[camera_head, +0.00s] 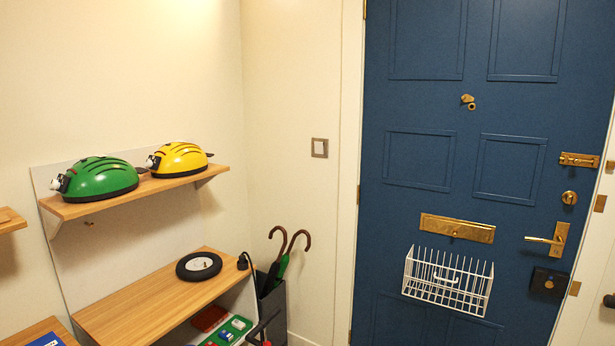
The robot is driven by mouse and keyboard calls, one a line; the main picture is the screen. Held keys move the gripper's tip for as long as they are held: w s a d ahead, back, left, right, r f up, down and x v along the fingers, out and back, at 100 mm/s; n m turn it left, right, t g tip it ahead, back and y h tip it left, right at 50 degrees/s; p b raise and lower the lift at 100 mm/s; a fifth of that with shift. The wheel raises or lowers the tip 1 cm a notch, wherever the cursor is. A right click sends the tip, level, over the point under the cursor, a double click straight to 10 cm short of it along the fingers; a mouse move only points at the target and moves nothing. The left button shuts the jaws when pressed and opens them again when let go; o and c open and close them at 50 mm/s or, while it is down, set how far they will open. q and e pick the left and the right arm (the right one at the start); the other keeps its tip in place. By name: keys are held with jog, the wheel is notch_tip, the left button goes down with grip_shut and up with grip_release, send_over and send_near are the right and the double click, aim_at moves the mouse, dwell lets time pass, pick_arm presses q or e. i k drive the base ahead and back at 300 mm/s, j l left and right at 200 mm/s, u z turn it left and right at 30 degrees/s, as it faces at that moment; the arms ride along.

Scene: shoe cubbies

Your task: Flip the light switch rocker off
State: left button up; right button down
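The light switch (320,148) is a small square plate with a grey frame and a pale rocker. It is mounted on the cream wall between the shelves and the blue door. It is too small in view to tell which way the rocker is tilted. Nothing covers it. Neither of my grippers shows in the head view.
A blue door (420,200) with brass fittings and a white wire basket (447,281) stands right. Left are an upper shelf (90,205) with green (100,181) and yellow (180,158) helmets, a lower shelf (150,300), and an umbrella stand (272,308) below the switch.

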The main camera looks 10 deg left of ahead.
aim_at(318, 145)
jog(key=i+l+u, duration=0.2)
jog(key=i, duration=1.4)
jog(key=i+l+u, duration=0.1)
jog(key=i, duration=1.1)
